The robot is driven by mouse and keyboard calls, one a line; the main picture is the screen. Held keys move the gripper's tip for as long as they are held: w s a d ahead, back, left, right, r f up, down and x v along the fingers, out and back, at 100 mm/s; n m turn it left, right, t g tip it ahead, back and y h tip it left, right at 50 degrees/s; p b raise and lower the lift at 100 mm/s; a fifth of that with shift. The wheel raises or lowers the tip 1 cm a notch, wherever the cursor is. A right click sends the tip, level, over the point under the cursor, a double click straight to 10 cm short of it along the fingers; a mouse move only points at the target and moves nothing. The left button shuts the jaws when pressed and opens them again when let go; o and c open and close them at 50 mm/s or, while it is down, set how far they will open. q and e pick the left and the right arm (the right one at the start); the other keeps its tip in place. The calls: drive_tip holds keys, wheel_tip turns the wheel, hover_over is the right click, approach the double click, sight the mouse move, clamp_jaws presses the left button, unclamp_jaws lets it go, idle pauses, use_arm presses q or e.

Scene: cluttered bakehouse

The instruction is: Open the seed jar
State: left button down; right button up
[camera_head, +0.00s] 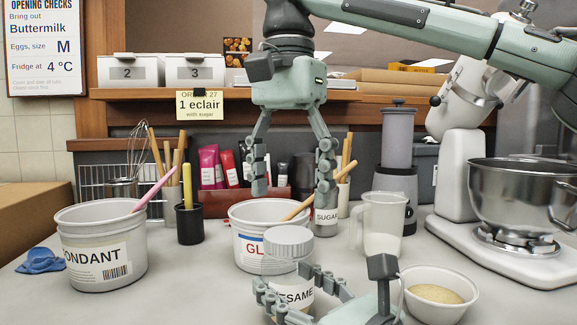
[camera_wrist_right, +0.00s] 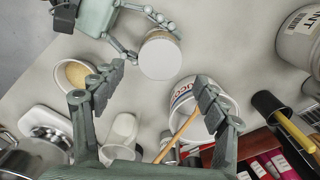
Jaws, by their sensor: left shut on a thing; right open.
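The seed jar (camera_head: 297,294), labelled with letters reading "ESAME", stands at the front middle of the counter. Its ribbed grey lid (camera_head: 288,241) sits on top and shows as a pale disc (camera_wrist_right: 160,58) in the right wrist view. My left gripper (camera_head: 290,301) is shut on the jar's body, low down, below the lid. It also shows in the right wrist view (camera_wrist_right: 142,33). My right gripper (camera_head: 292,190) is open and empty, pointing down above and behind the lid, with its fingers apart and clear of it. Part of the jar's lower body is hidden by the left fingers.
A white tub (camera_head: 245,218) with a wooden handle stands close behind the jar. A measuring jug (camera_head: 383,225) and a bowl of yellowish contents (camera_head: 437,295) are to the right, near a stand mixer (camera_head: 460,185). A fondant tub (camera_head: 100,245) and blue cloth (camera_head: 41,261) lie left.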

sight(289, 233)
drive_tip(key=shift+f, duration=2.8)
drive_tip(key=shift+c, duration=0.5)
drive_tip(key=c, duration=1.1)
drive_tip(key=n, duration=0.6)
drive_tip(key=shift+a+f+n, duration=0.1)
drive_tip(key=shift+n, duration=0.3)
drive_tip(key=n, duration=1.5)
drive_tip(key=shift+r, duration=0.2)
drive_tip(key=n, duration=0.7)
drive_tip(key=shift+n, duration=0.3)
drive_tip(key=n, duration=0.6)
drive_tip(key=shift+n, duration=0.3)
